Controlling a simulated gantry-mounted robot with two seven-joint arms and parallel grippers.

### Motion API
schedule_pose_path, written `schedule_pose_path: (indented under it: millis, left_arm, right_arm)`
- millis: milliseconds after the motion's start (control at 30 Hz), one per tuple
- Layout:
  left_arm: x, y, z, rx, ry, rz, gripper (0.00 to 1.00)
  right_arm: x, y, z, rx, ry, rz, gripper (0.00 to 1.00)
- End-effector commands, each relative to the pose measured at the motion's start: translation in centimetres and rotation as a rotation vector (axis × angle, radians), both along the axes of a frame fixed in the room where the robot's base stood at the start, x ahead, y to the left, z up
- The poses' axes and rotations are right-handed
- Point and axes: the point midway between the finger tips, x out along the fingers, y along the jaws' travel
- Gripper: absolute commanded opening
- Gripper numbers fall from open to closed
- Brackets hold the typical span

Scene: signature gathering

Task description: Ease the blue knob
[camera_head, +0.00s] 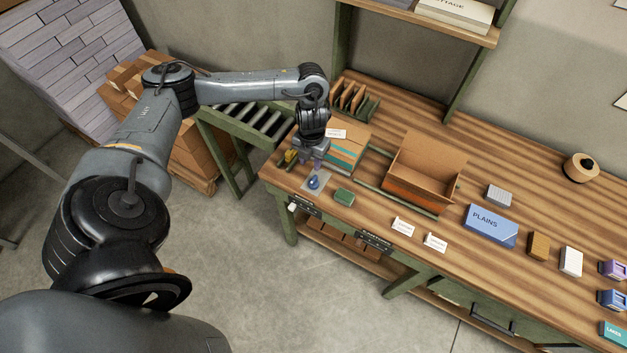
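The small blue knob (314,182) stands on a pale plate (324,176) at the left front corner of the wooden workbench. My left gripper (312,165) points down just above and behind the knob. The fingers are small and partly shaded, so I cannot tell how far apart they are or whether they touch the knob. My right gripper is not in view.
An open cardboard box (424,172) stands further right, with a blue "PLAINS" box (488,226) beyond. White cards (403,227) lie along the front edge.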

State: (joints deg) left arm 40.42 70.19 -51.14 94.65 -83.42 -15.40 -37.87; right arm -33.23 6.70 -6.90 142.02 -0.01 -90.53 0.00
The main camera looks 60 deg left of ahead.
Motion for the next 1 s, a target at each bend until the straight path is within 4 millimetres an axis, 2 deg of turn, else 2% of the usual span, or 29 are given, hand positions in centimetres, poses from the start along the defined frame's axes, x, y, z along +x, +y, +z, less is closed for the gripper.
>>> schedule_pose_path:
  millis: [133,233,700,1000]
  left_arm:
    - [0.7,-0.1,-0.4,-0.001,-0.016,-0.001,0.38]
    - [0.7,-0.2,-1.5,-0.002,-0.017,0.000,0.38]
    - [0.8,-0.2,-8.6,-0.003,-0.017,-0.001,0.38]
    - [0.8,-0.2,-10.3,-0.002,-0.019,-0.001,0.38]
  right_arm:
    - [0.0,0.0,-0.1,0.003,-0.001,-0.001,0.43]
    - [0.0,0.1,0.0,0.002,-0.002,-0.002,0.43]
    - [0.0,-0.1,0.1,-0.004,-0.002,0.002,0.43]
    - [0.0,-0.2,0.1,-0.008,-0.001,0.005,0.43]
